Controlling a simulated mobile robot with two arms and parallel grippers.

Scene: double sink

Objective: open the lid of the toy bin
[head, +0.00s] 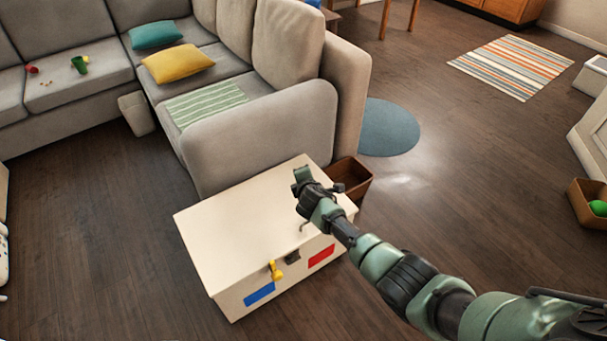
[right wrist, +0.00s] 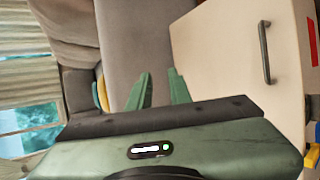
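The toy bin (head: 238,292) is a cream box on the floor, with a blue and a red rectangle on its front. Its lid (head: 240,222) is flat and looks closed. A dark bar handle (right wrist: 264,52) is on the lid in the right wrist view; in the head view it shows partly beside my arm. A yellow latch (head: 275,271) and a dark catch (head: 292,257) sit at the front edge. My right gripper (head: 301,178) is above the lid's far right part; its green fingers (right wrist: 159,82) are apart with nothing between them. My left gripper is not in view.
A grey sofa (head: 262,132) stands close behind the bin. A brown open box (head: 352,178) is just right of the bin. Another brown box (head: 588,212) with a green ball is at the far right. The wooden floor left of the bin is clear.

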